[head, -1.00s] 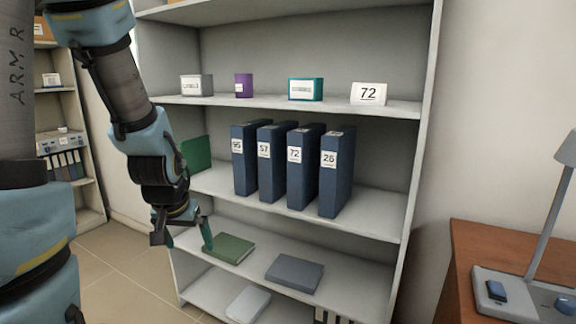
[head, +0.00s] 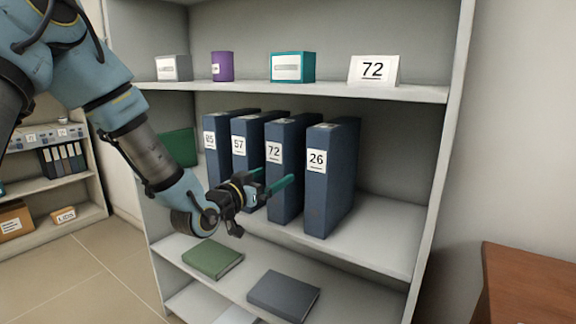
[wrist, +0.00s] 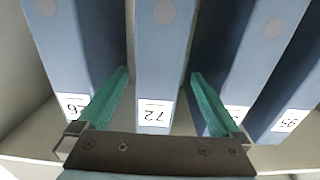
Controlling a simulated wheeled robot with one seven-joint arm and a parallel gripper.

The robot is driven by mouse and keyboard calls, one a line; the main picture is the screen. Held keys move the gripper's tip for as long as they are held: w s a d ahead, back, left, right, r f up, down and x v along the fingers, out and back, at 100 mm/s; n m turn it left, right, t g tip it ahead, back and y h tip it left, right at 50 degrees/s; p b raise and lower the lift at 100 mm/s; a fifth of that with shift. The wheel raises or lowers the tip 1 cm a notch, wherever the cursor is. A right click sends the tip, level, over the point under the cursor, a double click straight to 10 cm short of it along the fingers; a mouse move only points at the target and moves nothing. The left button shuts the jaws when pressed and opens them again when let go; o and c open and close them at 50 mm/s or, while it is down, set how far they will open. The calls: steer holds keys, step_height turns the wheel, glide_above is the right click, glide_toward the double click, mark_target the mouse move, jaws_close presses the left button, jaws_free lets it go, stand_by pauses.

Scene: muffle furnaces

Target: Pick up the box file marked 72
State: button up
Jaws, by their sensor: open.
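The box file marked 72 (head: 275,132) is dark blue and stands upright on the middle shelf, third from the left in a row. In the wrist view the file marked 72 (wrist: 160,45) is in the centre, its label upside down. My gripper (head: 277,176) is open in front of the row, below the label's height. In the wrist view my gripper (wrist: 158,74) has one green finger on each side of that file, over the gaps to its neighbours. The file shows between the fingers; contact cannot be told.
The file marked 26 (head: 328,190) is to its right, the file marked 57 (head: 246,128) to its left, with another beyond. A card reading 72 (head: 373,71) stands on the shelf above. A green book (head: 212,258) and a grey book (head: 284,295) lie below.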

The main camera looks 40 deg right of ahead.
mark_target(296, 166)
steer(key=x, duration=0.3)
steer(key=shift+d+p, duration=0.2)
steer(key=shift+p, duration=0.1)
steer(key=p+x, duration=0.2)
steer(key=x, duration=0.2)
steer(key=shift+d, duration=0.35)
steer(key=shift+w+d, duration=0.1)
steer(key=shift+d, duration=0.25)
jaws_close()
